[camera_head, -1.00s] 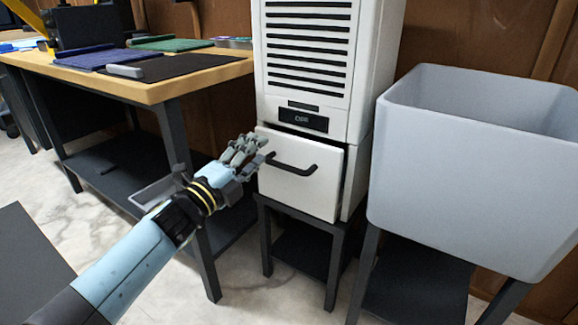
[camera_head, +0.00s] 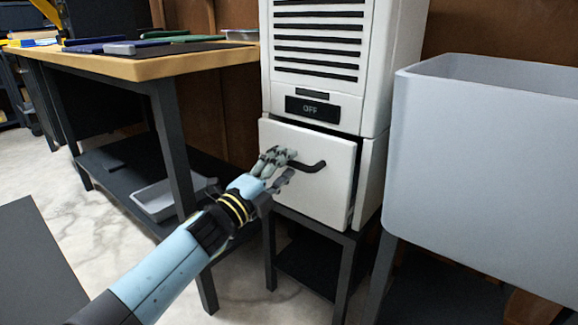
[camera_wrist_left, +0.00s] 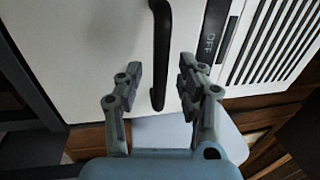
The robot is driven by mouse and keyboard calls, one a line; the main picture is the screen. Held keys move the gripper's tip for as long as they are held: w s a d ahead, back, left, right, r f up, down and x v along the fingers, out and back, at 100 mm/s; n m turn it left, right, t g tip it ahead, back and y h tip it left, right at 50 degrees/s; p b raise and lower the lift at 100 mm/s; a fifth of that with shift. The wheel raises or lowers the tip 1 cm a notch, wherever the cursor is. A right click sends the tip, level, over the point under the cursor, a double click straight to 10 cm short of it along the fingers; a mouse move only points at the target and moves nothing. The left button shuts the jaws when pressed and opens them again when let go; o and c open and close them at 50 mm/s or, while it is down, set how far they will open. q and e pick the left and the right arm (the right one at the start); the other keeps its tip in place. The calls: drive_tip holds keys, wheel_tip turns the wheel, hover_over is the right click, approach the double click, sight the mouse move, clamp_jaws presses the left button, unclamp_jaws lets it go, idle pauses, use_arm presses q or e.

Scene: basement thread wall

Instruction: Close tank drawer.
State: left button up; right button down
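The tank drawer is the white drawer front (camera_head: 330,195) at the bottom of a tall white louvred unit (camera_head: 345,100). It stands slightly out, with a dark gap along its top and right edges. Its black bar handle (camera_head: 312,166) also shows in the left wrist view (camera_wrist_left: 160,45). My left gripper (camera_head: 288,165) is at the left end of the handle. In the left wrist view its fingers are apart, one on each side of the handle's line; I cannot tell whether they touch it. My right gripper is out of view.
The unit's small display (camera_head: 311,110) reads OFF. It sits on a dark stand (camera_head: 308,265). A large grey bin (camera_head: 480,165) is close on the right. A wooden-topped workbench (camera_head: 150,65) is on the left, with a grey tray (camera_head: 158,207) on its lower shelf.

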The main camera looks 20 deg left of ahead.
use_arm(q)
drive_tip(key=shift+x, duration=0.9)
clamp_jaws()
drive_tip(key=shift+f, duration=0.1)
